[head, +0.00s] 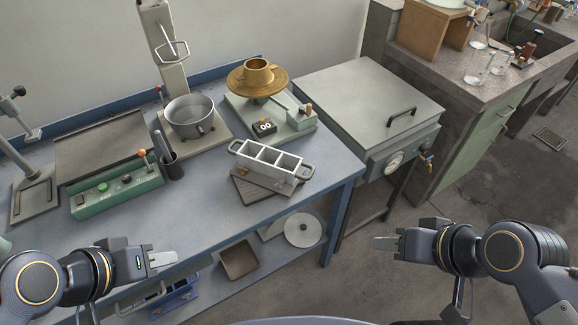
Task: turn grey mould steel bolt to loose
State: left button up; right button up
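The grey mould (268,170) is a three-compartment steel box with a loop handle at each end. It sits on a ribbed dark base plate (262,189) near the right front of the blue bench. Its steel bolt is too small to make out. My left gripper (172,258) is in front of the bench's edge, left of and nearer than the mould. My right gripper (379,243) is off the bench, to the right of and nearer than the mould. Neither touches anything.
A scale with a brass pan (258,85), a steel pot (190,118) and a green control box (117,190) stand on the blue bench (205,215). A grey lidded cabinet (370,95) stands to the right. The bench's front stretch is clear.

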aim_at(277, 185)
jog(key=i+l+u, duration=0.15)
jog(key=l+u, duration=0.2)
jog(key=l, duration=0.55)
jog(key=l+u, duration=0.35)
jog(key=l, duration=0.55)
jog(key=u, duration=1.35)
jog(key=i+l, duration=0.05)
